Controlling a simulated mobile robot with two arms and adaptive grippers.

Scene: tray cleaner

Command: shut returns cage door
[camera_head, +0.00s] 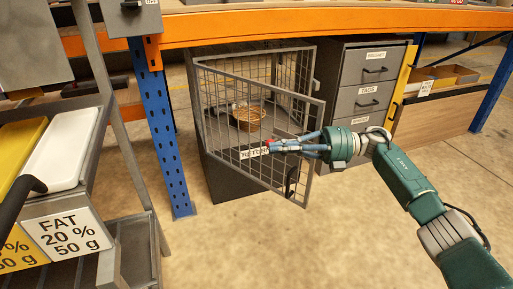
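The returns cage (285,75) is a grey wire-mesh box on a dark base under the orange workbench. Its mesh door (228,108) stands ajar, swung out toward me, with a white label (254,153) partly hidden by my gripper. My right gripper (270,147) is at the outer face of the door, over the label's right end. I cannot tell whether it touches the mesh or whether its fingers are open. My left gripper is not in view.
A grey drawer unit (365,84) stands right of the cage. A blue post (163,130) stands to its left. A cart with white (62,150) and yellow (18,148) trays fills the left side. The floor (300,240) before the cage is clear.

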